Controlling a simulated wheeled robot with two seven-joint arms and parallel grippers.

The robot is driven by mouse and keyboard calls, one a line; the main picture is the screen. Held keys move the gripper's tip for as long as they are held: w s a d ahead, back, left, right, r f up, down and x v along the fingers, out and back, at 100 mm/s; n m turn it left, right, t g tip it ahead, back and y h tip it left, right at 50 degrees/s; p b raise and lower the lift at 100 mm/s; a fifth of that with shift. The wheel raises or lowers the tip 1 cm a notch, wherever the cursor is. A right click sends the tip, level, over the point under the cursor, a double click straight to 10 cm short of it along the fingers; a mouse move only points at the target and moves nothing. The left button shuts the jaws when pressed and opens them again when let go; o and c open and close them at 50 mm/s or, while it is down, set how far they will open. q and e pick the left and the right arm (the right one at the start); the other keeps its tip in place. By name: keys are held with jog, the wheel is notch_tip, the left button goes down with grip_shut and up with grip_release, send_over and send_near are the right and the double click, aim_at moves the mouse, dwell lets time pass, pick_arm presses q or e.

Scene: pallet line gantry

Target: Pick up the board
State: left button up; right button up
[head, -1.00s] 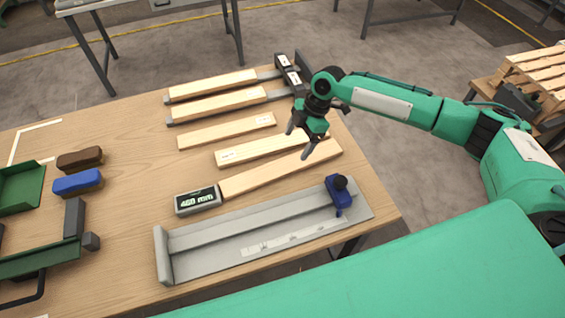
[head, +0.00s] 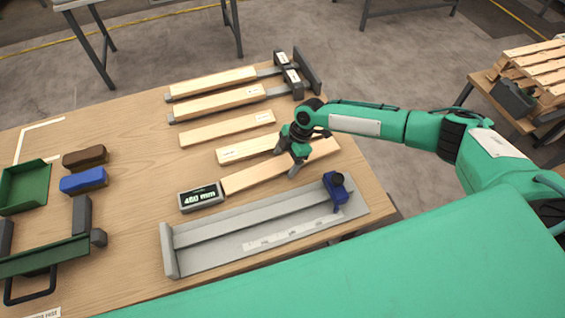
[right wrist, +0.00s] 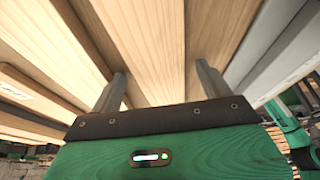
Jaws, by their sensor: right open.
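Several pale wooden boards lie on the table. The front board (head: 262,176) runs from a display reading 460 mm (head: 201,197) towards the right. My left gripper is out of view.
A grey trough (head: 186,267) with a blue clamp (head: 336,190) lies in front. Two boards (head: 218,101) rest on grey rails behind.

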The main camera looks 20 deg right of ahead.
jog(key=c, duration=1.2)
jog(key=shift+r, duration=0.15)
